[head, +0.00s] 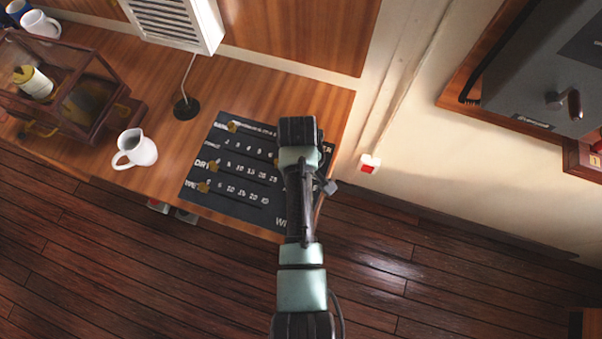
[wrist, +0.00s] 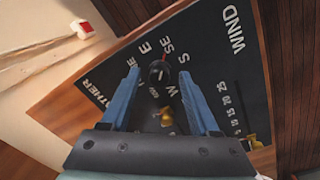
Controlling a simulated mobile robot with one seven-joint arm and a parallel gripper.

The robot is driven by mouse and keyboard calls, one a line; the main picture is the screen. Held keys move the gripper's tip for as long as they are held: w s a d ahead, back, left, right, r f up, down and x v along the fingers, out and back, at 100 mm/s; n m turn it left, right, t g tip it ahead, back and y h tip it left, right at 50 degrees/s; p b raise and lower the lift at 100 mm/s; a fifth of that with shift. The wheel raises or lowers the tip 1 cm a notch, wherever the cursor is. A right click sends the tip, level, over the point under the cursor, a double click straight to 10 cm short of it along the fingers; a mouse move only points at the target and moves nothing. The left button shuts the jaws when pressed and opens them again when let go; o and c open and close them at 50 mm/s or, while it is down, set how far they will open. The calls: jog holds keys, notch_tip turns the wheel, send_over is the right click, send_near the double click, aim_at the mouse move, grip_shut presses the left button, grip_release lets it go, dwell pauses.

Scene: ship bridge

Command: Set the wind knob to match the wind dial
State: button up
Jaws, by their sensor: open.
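The wind knob (wrist: 158,72) is a small dark round knob with a red mark, on the dark board (wrist: 205,45) among compass letters such as E, SE, S and SW. My gripper (wrist: 160,76) has its two blue fingers open, one on each side of the knob in the wrist view; I cannot tell whether they touch it. In the head view the board (head: 225,200) lies on the wooden desk, and my arm covers its right part, hiding the knob and gripper. I cannot make out a wind dial in either view.
Brass pegs (head: 204,187) stand at the board's number rows. A white jug (head: 135,150), a thin black-based stand (head: 187,108) and a glass-sided case (head: 124,108) stand to the left. A grey box (head: 535,95) with a handle is on the right wall.

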grip_shut()
dwell(0.4)
jog(key=shift+m, duration=0.3)
jog(key=m+p, duration=0.1)
jog(key=m, duration=0.2)
jog(key=shift+w+m+p, duration=0.1)
jog(key=shift+m+p, duration=0.65)
jog(key=shift+m, duration=1.75)
grip_release()
